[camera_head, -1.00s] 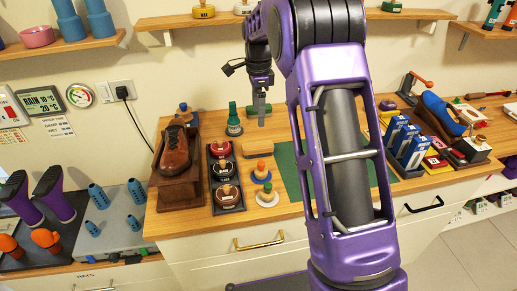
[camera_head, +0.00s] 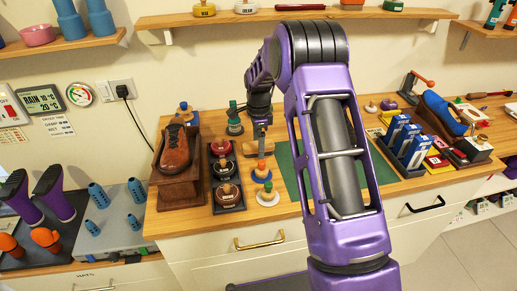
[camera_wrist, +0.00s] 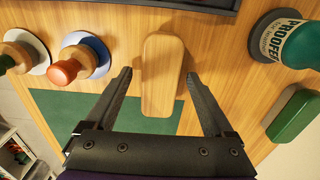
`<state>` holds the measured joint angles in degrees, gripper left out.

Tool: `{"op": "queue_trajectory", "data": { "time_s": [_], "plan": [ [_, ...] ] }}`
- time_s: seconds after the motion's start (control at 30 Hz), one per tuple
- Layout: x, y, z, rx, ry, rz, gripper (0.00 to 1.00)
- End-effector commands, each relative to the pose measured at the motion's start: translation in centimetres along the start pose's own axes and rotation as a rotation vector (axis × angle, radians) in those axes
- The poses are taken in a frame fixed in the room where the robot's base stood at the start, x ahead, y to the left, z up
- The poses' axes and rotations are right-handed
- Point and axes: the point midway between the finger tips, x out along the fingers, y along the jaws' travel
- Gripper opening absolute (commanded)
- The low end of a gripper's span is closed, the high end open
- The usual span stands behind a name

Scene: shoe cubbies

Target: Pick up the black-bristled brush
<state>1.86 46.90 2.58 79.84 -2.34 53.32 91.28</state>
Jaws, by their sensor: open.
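A wooden-backed brush (camera_wrist: 163,90) lies on the counter, seen from above in the wrist view. Its bristles are hidden beneath it, so their colour does not show. My gripper (camera_wrist: 158,74) is open, with one finger on each side of the wooden back and a gap on both sides. In the head view, the gripper (camera_head: 261,150) points down over the brush (camera_head: 249,148), which it partly covers. A green-backed block (camera_wrist: 294,115) lies to the right in the wrist view.
Round daubers with orange (camera_head: 264,172) and green knobs stand on discs in front of the brush. A tray of polish tins (camera_head: 227,195) and a brown shoe (camera_head: 174,150) are to the left. A green bottle (camera_head: 234,120) stands behind. A green mat (camera_wrist: 90,108) adjoins the brush.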

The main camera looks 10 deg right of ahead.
Motion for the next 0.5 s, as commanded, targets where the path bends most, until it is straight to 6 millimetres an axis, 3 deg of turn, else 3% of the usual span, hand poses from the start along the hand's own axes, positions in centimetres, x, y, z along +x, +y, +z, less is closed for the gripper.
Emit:
{"op": "queue_trajectory", "data": {
  "time_s": [0.23, 0.5],
  "plan": [
    [0.24, -0.01, 0.03, 0.0, 0.0, -0.001, 0.86],
    [0.21, -0.01, 0.03, 0.0, 0.0, -0.001, 0.37]
  ]
}}
